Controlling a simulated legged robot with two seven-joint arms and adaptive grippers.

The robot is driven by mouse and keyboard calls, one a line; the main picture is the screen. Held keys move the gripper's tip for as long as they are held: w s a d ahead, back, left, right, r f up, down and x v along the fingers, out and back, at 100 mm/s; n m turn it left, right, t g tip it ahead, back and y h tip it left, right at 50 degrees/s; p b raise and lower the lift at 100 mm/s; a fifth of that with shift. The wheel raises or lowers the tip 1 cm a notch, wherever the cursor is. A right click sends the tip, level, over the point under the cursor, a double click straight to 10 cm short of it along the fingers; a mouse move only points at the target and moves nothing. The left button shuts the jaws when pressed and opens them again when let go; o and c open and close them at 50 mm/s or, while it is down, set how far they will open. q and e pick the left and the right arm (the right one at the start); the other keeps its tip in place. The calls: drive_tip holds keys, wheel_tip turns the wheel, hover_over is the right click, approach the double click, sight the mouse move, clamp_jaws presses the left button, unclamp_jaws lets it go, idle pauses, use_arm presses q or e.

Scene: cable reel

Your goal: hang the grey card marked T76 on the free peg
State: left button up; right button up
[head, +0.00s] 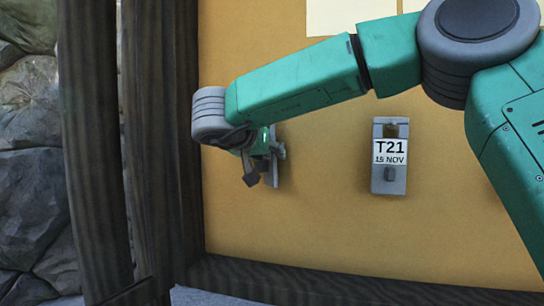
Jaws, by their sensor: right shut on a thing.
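My right gripper (258,170) is at the left part of the yellow-brown board, at the end of my green arm. It is shut on a grey card (275,170), which shows only as a narrow strip beside the dark fingers. The card's face and any marking are hidden, so I cannot read T76. I cannot tell whether the card touches the board or a peg behind it. No free peg can be made out; my gripper and wrist cover that part of the board. My left gripper is out of view.
Another grey card (379,182), marked T21 15 NOV, hangs upright on the board (320,235) to the right. Pale sheets (345,14) are at the top. Dark wooden posts (95,150) and a stone wall (28,150) stand at left. A dark beam (330,285) runs below.

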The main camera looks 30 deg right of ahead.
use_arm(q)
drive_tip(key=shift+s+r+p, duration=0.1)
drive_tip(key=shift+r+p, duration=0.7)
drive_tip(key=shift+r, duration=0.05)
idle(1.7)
